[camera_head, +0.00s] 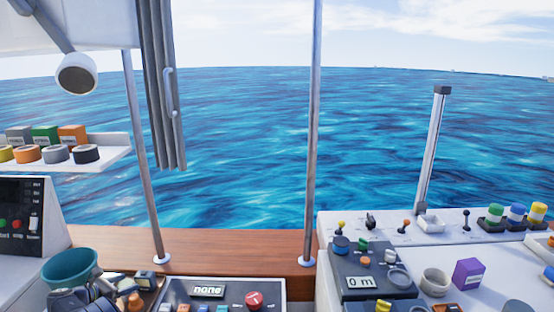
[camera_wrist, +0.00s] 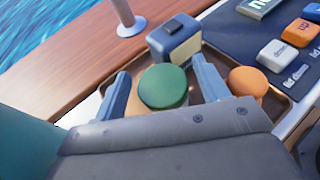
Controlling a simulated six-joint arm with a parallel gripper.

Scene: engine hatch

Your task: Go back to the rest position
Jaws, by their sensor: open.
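My gripper (camera_wrist: 160,68) is open, with its two blue-grey fingers apart in the wrist view. A round green-topped piece (camera_wrist: 163,87) shows between the fingers; I cannot tell whether either finger touches it. It stands in a brown tray (camera_wrist: 283,103) with an orange piece (camera_wrist: 247,82) to the right and a blue-grey box with a pale face (camera_wrist: 175,42) behind. The rest position is not marked in either view.
A teal bucket (camera_head: 72,268) stands close to my arm. A panel with a "none" display (camera_head: 208,291) and a red knob (camera_head: 253,299) lies right of the tray. A white console (camera_head: 335,225) fills the right. Upright poles (camera_head: 313,130) rise from the wooden ledge (camera_head: 230,245).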

